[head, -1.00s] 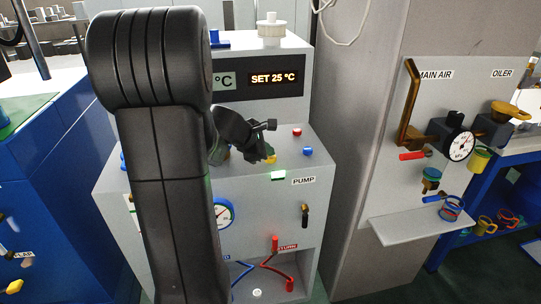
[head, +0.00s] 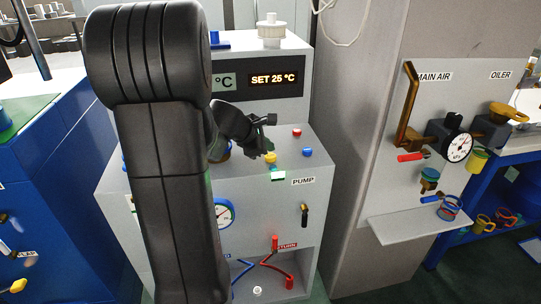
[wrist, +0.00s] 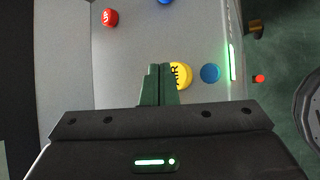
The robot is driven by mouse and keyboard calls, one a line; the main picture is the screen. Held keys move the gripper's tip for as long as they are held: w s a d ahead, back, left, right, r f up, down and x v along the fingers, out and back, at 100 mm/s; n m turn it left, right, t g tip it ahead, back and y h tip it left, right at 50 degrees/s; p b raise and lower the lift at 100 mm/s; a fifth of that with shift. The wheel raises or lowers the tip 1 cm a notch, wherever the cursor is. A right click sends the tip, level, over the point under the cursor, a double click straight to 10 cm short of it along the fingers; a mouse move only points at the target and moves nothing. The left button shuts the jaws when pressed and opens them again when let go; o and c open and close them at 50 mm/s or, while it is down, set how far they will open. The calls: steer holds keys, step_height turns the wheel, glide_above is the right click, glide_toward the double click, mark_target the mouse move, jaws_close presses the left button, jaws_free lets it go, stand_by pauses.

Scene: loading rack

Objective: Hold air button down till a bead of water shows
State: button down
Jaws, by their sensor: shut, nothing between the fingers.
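The yellow air button (head: 270,157) sits on the sloped grey top of the pump unit. In the wrist view this yellow button (wrist: 182,76) shows part of its dark lettering, and its left side is hidden by my fingers. My gripper (head: 268,148) is shut and empty, with its tips just above and beside the button in the head view. In the wrist view the closed tips of my gripper (wrist: 158,70) overlap the button's left edge. I cannot tell whether they touch it. I can make out no bead of water.
A red button (head: 297,132) and a blue button (head: 307,152) stand close by on the same panel. A display reading SET 25 °C (head: 274,79) rises behind. Hoses and a gauge (head: 224,213) are below.

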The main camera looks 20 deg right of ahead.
mark_target(268, 157)
steer(key=shift+r+p, duration=1.95)
steer(key=shift+r, duration=0.6)
steer(key=shift+f, duration=0.1)
steer(key=shift+f, duration=0.1)
